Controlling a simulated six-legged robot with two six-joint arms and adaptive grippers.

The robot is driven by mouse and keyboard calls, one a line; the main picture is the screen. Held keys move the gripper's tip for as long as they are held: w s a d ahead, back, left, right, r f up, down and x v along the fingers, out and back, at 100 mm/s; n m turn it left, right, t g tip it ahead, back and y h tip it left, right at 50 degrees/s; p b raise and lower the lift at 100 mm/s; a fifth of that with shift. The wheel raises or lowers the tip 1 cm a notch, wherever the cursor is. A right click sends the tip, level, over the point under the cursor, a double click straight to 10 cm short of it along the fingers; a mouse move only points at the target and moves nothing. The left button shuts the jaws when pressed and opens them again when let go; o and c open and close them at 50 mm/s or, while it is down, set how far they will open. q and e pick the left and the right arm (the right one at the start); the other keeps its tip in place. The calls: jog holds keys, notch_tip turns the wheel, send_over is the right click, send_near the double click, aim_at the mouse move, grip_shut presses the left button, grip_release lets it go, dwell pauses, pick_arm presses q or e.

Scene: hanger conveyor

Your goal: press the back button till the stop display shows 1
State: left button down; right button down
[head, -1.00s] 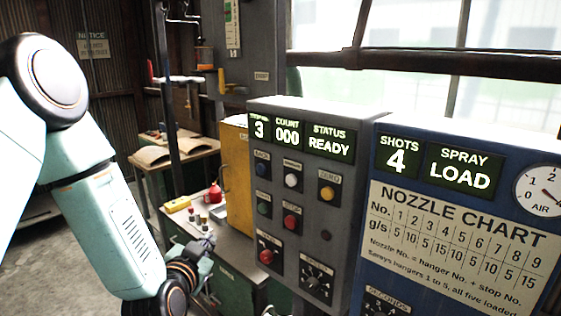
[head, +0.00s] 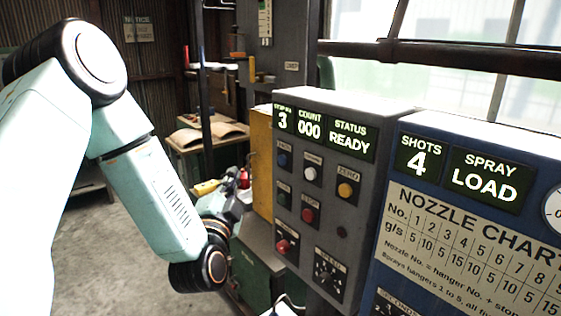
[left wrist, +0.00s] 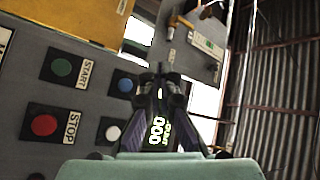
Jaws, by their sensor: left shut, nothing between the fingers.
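The grey control panel (head: 357,187) stands right of centre in the head view. Its stop display (head: 283,119) at top left shows 3. The blue button (head: 283,160) below it is the back button; its label is too small to read clearly now. It also shows in the left wrist view (left wrist: 125,85), just left of the fingers. My left gripper (left wrist: 160,75) is shut and empty in front of the panel, beside the blue button; I see no contact. In the head view it is small and partly hidden behind my wrist. My right gripper is not in view.
A white button (head: 310,174), a yellow button (head: 345,190), a green button (head: 282,199) and a red stop button (head: 308,215) sit close by. The count display reads 000 and the status READY. A blue spray panel (head: 470,215) stands to the right. A bench with small items is behind.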

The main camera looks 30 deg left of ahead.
aim_at(282, 160)
pick_arm(q)
jog(key=w+d+b, duration=0.3)
jog(key=w+d, duration=0.1)
jog(key=w, duration=0.4)
jog(key=shift+w+b, duration=0.15)
jog(key=shift+b, duration=0.25)
dwell(0.9)
jog(key=shift+d+r, duration=0.1)
jog(key=shift+d, duration=0.1)
